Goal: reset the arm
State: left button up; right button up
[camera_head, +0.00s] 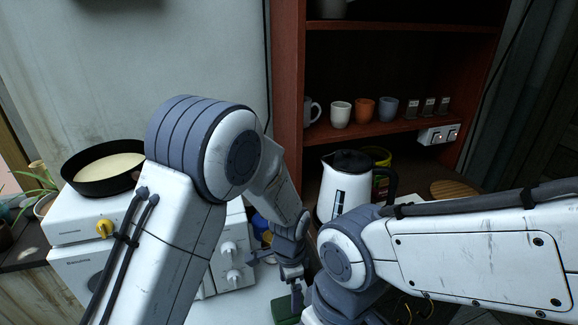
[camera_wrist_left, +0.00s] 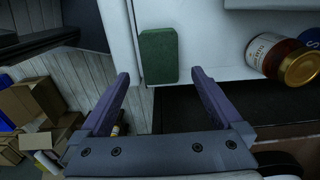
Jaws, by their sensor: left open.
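My left arm comes in from the left and bends down past the white stove. My left gripper (camera_head: 283,277) is small and partly in shadow, low in the middle of the head view. In the left wrist view, its two fingers (camera_wrist_left: 160,76) are spread wide with nothing between them. A green block, like a sponge (camera_wrist_left: 158,55), lies on a white surface just beyond the fingertips, apart from them. My right arm crosses the lower right of the head view; its gripper does not show.
A white kettle (camera_head: 343,187) stands close behind my right arm's joint. A pan (camera_head: 102,169) sits on the stove (camera_head: 83,214) at left. A red-brown shelf (camera_head: 289,80) holds several cups. A jar (camera_wrist_left: 278,58) lies right of the sponge; cardboard boxes (camera_wrist_left: 38,102) are at lower left.

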aim_at(289, 305)
pick_arm(q)
notch_tip(289, 305, down, 8)
jog(key=shift+a+r+p, duration=0.1)
jog(key=shift+p, duration=0.75)
jog(key=shift+f, duration=0.4)
jog(key=shift+w+r, duration=0.1)
jog(key=shift+r, duration=0.35)
jog(key=shift+r+b, duration=0.4)
jog(key=shift+r, duration=0.3)
